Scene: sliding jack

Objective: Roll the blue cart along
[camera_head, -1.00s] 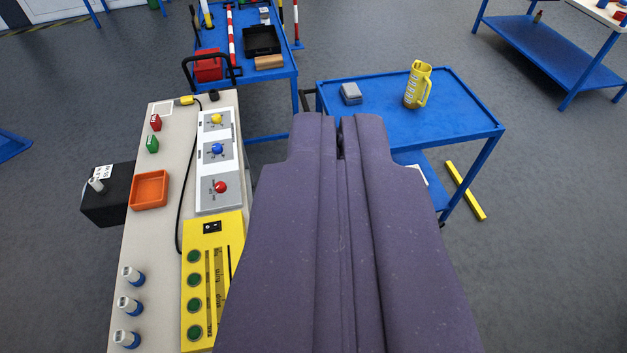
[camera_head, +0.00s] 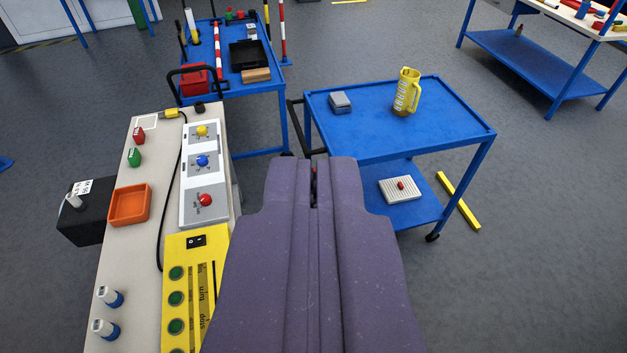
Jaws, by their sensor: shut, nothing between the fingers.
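A blue cart (camera_head: 365,125) stands right of centre, with a black push handle (camera_head: 295,125) at its left end. Its top holds a yellow jug (camera_head: 407,92) and a grey box (camera_head: 340,103). Its lower shelf (camera_head: 418,212) holds a white box with a red knob (camera_head: 401,188). My gripper (camera_head: 314,175) is shut and empty, pointing away from the camera beside the cart's near-left side. In the picture its tip lies below the handle and looks apart from it. My purple arm cover hides part of the cart's near-left leg area.
A workbench (camera_head: 120,250) with buttons and an orange tray (camera_head: 130,205) runs along the left. A second blue cart (camera_head: 195,97) with tools stands behind it. A yellow bar (camera_head: 458,201) lies on the floor right of the cart.

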